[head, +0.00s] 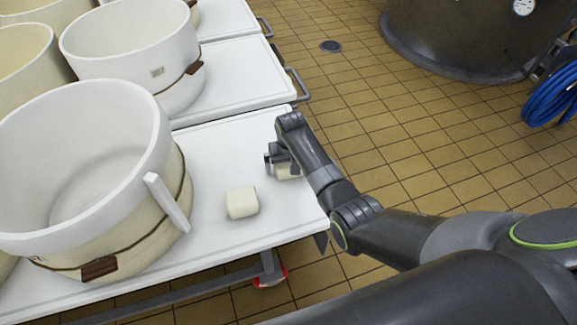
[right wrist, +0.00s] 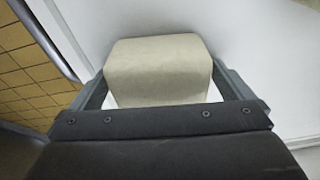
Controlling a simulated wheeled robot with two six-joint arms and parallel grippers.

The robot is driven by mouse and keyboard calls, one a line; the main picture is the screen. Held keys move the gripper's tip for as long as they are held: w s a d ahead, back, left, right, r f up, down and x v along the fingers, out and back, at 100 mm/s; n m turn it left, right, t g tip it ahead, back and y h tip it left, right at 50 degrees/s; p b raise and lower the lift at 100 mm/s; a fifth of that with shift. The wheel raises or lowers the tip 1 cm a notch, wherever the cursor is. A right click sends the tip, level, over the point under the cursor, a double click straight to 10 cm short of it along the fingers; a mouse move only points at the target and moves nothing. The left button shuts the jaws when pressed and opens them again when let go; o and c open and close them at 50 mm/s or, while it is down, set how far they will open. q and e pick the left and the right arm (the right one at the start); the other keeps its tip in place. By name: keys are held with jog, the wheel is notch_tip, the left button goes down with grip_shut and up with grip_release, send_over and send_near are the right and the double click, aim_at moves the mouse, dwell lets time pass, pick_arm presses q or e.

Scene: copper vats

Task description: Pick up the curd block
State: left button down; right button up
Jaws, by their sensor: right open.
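Two pale cream curd blocks are on the white cart table (head: 222,150). One curd block (head: 242,202) stands in the open near the front edge, to the left of my right gripper. The other curd block (head: 288,171) is at my right gripper (head: 273,163) and partly hidden by it. In the right wrist view this curd block (right wrist: 159,68) sits between the two fingers of my right gripper (right wrist: 172,88). The fingers are open, one on each side of it. My left gripper is not in view.
A large white round mould (head: 85,170) with a brown strap stands on the table at left. More moulds (head: 135,50) stand behind it. A metal handle (head: 298,85) juts from the table's right side. Tiled floor, a vat (head: 450,35) and a blue hose (head: 552,95) lie beyond.

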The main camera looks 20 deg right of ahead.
jog(key=shift+r, duration=0.1)
jog(key=shift+c, duration=0.3)
jog(key=c, duration=1.2)
